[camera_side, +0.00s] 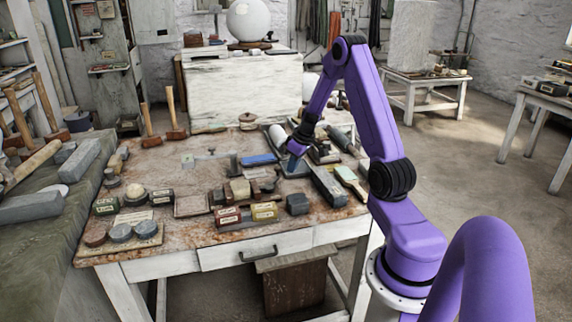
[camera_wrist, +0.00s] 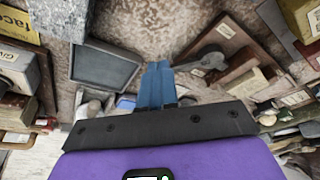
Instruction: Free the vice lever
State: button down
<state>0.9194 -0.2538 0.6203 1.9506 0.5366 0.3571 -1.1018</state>
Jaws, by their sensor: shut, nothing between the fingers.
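My gripper (camera_side: 292,166) is low over the right half of the worktable, its blue fingers pointing down. In the wrist view the two blue fingers (camera_wrist: 157,84) are together with nothing between them. Just right of them is a grey metal piece (camera_wrist: 208,61) with a rounded end and a thin arm towards the fingers, over a brown board. It looks like a lever, but I cannot tell for certain that it is the vice lever, or whether the fingers touch it. In the side view I cannot make out the lever among the tools.
The worktable (camera_side: 165,178) is crowded with small boxes, blocks and tools. A dark-framed grey slab (camera_wrist: 103,68) lies left of the fingers. A blue slab (camera_side: 259,159) and a long grey block (camera_side: 328,186) lie near my gripper. Two mallets (camera_side: 175,115) stand at the back left.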

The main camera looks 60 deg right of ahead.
aim_at(278, 167)
jog(key=shift+w+f, duration=0.15)
jog(key=shift+w, duration=1.25)
jog(key=shift+w, duration=0.1)
jog(key=shift+w+d+n+y, duration=0.2)
jog(key=shift+w+n, duration=0.15)
jog(key=shift+n, duration=0.25)
jog(key=shift+w+d+n+y, duration=0.1)
jog(key=shift+w+n+y, duration=0.1)
jog(key=shift+w+n, duration=0.6)
jog(key=shift+w, duration=0.1)
jog(key=shift+s, duration=0.1)
